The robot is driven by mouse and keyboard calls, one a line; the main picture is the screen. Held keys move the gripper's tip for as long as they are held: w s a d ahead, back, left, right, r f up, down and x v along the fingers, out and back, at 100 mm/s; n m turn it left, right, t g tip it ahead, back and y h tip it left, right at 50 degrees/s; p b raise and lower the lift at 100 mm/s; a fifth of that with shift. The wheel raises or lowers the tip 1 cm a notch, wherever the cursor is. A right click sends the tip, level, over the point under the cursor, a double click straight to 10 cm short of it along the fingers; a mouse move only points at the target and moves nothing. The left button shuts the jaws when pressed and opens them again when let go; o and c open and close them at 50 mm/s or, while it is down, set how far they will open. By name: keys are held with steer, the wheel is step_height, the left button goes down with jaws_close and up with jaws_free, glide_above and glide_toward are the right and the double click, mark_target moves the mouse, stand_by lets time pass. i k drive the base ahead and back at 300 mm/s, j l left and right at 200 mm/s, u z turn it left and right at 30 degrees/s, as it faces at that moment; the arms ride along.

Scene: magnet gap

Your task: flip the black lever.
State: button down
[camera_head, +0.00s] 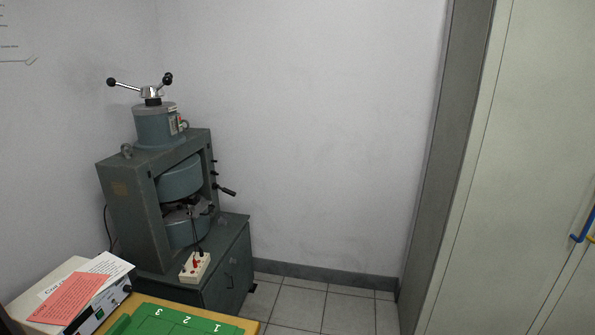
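A black lever (226,191) sticks out to the right from the side of the grey-green magnet machine (130,205). It is a short dark handle, tilted slightly down toward its outer end. The machine stands on a grey-green cabinet at the left, with two round pole pieces (181,180) facing each other across a gap. My gripper is not in view.
A three-armed handle (151,91) with black knobs tops the machine. A small white box (194,267) with a red part sits at its foot. A table (250,325) with a green numbered mat (160,321) and papers is in front. Open tiled floor (325,306) lies right; a pale cabinet (510,170) stands beyond.

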mark_target(224, 190)
steer(key=i, duration=1.95)
steer(key=i+u, duration=0.25)
steer(key=i, duration=0.2)
steer(key=i+l+u, duration=0.2)
steer(key=i, duration=0.25)
steer(key=i+l+u, duration=0.25)
steer(key=i, duration=0.2)
steer(key=i+l+u, duration=0.2)
steer(key=i+l, duration=0.15)
steer(key=i, duration=0.1)
